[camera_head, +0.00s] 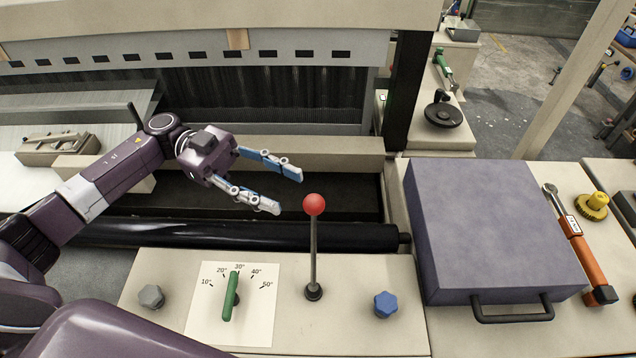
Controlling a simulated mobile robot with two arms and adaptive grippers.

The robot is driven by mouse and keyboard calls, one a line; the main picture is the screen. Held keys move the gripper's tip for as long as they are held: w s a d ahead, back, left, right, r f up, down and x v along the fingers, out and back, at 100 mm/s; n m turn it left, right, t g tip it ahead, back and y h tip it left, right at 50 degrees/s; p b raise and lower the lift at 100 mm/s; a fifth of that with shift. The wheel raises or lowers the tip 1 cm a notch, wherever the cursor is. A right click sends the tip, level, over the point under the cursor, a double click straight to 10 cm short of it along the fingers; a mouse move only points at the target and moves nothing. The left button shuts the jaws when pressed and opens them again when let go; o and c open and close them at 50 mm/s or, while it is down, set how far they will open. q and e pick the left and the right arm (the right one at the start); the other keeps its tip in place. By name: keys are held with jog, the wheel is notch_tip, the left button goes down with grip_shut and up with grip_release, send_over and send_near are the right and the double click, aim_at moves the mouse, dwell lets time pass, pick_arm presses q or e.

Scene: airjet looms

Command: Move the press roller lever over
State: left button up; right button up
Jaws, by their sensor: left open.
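The press roller lever (313,250) is a thin dark rod with a red ball knob (314,204). It stands about upright from a round base on the beige panel (345,335) in the middle of the view. My left gripper (288,192) comes in from the left with its two blue fingers apart. It is empty. Its fingertips are just left of the red knob, and no contact shows. A black roller (230,236) runs behind the lever. My right gripper is not in view.
On the panel are a green pointer (230,297) on an angle scale, a grey knob (151,297) and a blue knob (385,304). A grey-purple box with a handle (490,230) stands to the right, beside an orange-handled tool (585,255).

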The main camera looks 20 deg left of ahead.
aim_at(312, 203)
pick_arm(q)
jog(key=p+x, duration=0.1)
jog(key=x, duration=0.1)
jog(key=p+x, duration=0.1)
jog(key=x, duration=0.2)
jog(key=shift+s+d+r, duration=0.25)
jog(key=shift+d+f+p, duration=0.1)
jog(key=shift+d+p, duration=0.3)
jog(key=shift+d, duration=0.25)
jog(key=shift+d+f, duration=0.1)
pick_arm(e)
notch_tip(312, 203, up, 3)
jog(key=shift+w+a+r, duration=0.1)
pick_arm(q)
jog(key=shift+c, duration=0.6)
grip_shut()
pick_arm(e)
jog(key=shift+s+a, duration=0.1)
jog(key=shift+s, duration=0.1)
